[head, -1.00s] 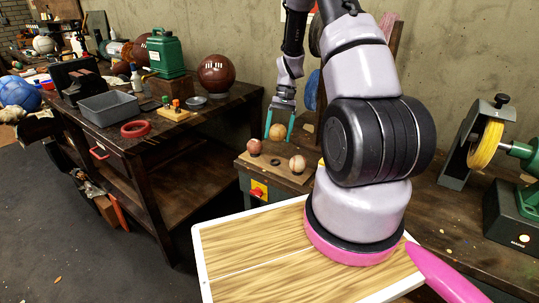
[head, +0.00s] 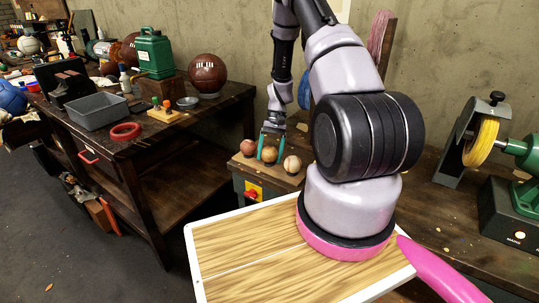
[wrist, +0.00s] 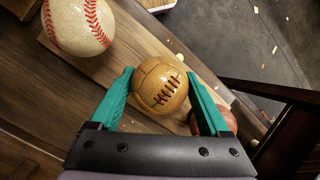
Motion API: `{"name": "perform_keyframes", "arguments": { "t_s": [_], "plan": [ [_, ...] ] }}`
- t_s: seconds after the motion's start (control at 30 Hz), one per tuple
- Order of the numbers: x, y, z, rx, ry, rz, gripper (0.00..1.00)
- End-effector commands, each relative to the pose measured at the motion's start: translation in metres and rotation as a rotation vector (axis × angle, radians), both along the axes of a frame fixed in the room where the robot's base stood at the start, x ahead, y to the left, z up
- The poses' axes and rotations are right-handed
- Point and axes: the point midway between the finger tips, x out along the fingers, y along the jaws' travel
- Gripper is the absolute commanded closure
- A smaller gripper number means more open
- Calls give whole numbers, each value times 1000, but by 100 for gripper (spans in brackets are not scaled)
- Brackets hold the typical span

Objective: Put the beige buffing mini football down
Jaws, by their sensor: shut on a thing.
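The beige mini football (head: 270,154), tan with dark brown lacing, is at the middle place of a small wooden stand (head: 270,172). In the wrist view the football (wrist: 160,84) sits between the two teal fingers of my gripper (wrist: 159,78). My gripper (head: 269,146) is shut on it from above in the head view. The football's underside is hidden, so I cannot tell whether it touches the stand.
A reddish-brown ball (head: 248,147) is close on the left of the football and a white baseball (head: 292,165) on the right, both on the stand. A buffing machine with a yellow wheel (head: 482,142) is at the far right. A dark workbench (head: 190,125) is at left.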

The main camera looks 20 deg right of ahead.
Motion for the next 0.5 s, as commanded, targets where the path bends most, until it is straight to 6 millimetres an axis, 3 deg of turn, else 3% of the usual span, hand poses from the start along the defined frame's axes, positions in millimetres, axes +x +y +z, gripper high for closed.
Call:
{"name": "perform_keyframes", "arguments": {
  "t_s": [0.3,0.33,0.37,0.5],
  "plan": [
    [0,0,-5,0,1,-1,60],
    [0,0,-5,0,1,-1,12],
    [0,0,-5,0,0,-1,1],
    [0,0,-5,0,0,-1,0]
  ]
}}
